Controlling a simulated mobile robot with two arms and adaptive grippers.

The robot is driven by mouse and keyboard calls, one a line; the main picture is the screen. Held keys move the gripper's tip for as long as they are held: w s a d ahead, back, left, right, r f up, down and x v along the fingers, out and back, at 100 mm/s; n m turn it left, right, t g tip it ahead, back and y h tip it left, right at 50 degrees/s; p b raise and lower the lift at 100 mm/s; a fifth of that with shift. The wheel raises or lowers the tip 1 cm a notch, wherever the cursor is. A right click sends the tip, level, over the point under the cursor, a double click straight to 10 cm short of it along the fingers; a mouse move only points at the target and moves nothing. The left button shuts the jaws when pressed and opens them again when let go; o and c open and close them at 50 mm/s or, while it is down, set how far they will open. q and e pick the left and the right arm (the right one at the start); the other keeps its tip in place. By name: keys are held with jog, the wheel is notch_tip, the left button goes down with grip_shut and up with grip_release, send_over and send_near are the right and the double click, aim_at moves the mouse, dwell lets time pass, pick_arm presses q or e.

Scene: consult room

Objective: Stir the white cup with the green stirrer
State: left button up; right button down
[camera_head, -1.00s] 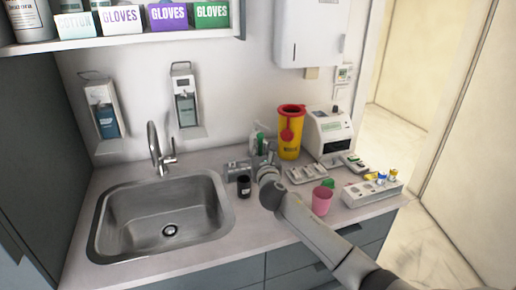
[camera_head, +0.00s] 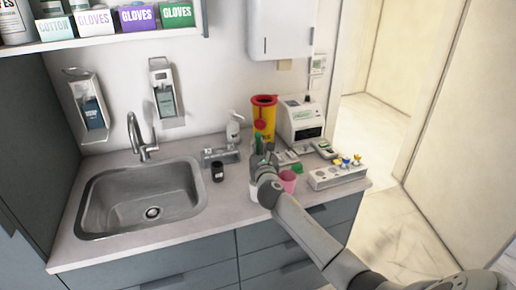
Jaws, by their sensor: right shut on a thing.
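My right gripper (camera_head: 262,159) is over the counter, left of the pink cup, its arm coming in from the lower right. It is shut on a thin thing that its own body mostly hides; a bit of green shows at its fingers, which fits the green stirrer (camera_head: 270,147). A small white patch (camera_head: 253,193) below the gripper may be the white cup, mostly hidden by my wrist. I cannot tell whether the stirrer is inside it. My left gripper is not in view.
A pink cup (camera_head: 288,181) stands right of my wrist, with a green thing (camera_head: 297,168) behind it. A black jar (camera_head: 217,172) is left, near the sink (camera_head: 140,197). A rack (camera_head: 337,176), yellow bin (camera_head: 263,117) and white device (camera_head: 302,120) stand right and behind.

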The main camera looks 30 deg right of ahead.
notch_tip(320, 180, down, 2)
jog(key=shift+f+b, duration=0.2)
jog(key=shift+b, duration=0.8)
jog(key=shift+f+b, duration=0.5)
jog(key=shift+f, duration=0.1)
notch_tip(320, 180, down, 2)
jog(key=shift+b, duration=0.8)
jog(key=shift+f+b, duration=0.3)
jog(key=shift+f, duration=0.1)
jog(key=shift+f+b, duration=1.9)
jog(key=shift+f, duration=0.5)
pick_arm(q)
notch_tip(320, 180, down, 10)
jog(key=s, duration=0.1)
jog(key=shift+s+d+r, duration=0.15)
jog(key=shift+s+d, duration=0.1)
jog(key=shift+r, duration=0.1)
pick_arm(e)
jog(key=shift+d, duration=0.1)
